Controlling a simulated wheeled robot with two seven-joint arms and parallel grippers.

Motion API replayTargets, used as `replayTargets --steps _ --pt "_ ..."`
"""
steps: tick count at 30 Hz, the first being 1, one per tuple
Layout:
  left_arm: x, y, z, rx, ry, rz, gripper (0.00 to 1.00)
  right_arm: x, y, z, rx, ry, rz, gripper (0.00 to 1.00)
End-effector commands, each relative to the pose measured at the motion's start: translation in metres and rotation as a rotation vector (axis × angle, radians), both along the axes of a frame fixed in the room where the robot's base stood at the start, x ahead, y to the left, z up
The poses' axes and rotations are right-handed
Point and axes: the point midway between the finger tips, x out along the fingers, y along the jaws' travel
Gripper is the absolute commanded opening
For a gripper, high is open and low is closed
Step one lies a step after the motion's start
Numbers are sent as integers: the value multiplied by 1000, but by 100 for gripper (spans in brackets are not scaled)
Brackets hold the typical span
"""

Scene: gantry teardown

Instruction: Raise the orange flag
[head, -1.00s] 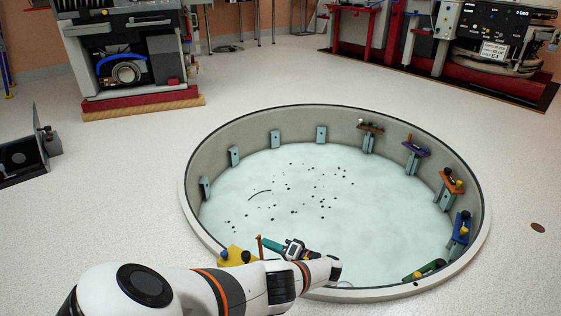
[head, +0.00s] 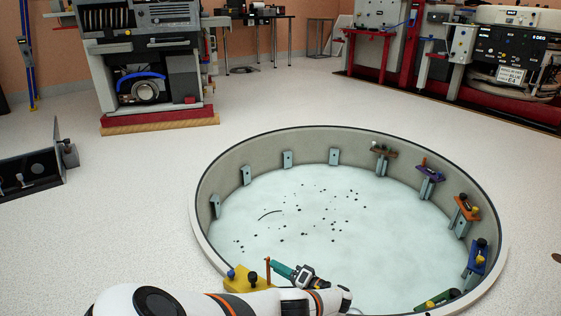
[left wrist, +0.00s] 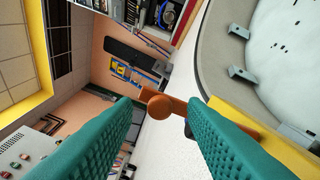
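A yellow block (head: 243,281) with a blue knob and a dark knob sits at the near rim of the round pit. A slim orange-brown upright piece (head: 268,268), which looks like the orange flag, stands beside it. My left gripper (head: 276,268) has teal fingers, with their tips close to this piece. In the left wrist view the fingers are apart, and the orange piece (left wrist: 160,106) with its rounded end shows between the tips, with gaps beside it. Whether a finger touches it I cannot tell. My right gripper is not in view.
The pit (head: 345,220) has a pale floor with dark specks. Grey brackets line its wall, and an orange bracket (head: 466,208), a blue one (head: 475,258) and a green one (head: 437,299) sit at the right. A dark open box (head: 30,170) lies on the floor at left.

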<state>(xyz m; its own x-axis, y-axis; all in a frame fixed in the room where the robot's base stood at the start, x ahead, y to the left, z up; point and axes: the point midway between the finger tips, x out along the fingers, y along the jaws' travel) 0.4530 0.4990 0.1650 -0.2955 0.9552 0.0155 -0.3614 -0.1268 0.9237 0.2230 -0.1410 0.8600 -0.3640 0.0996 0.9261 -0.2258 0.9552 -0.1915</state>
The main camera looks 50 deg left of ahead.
Motion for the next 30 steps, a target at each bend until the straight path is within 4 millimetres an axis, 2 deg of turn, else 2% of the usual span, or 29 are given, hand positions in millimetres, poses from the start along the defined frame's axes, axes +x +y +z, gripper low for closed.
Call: replayTargets --steps 7,11,21,25,30 --pt "3 -8 -1 -2 -1 -1 39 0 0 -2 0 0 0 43" --pt "9 -29 -2 -3 -1 -2 39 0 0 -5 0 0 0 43" --pt "29 -94 -5 -2 -1 -1 39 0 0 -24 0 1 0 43" --pt "34 -109 -4 -2 -1 -1 39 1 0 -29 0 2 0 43" --pt "36 -115 -2 0 0 0 39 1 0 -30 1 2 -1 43"
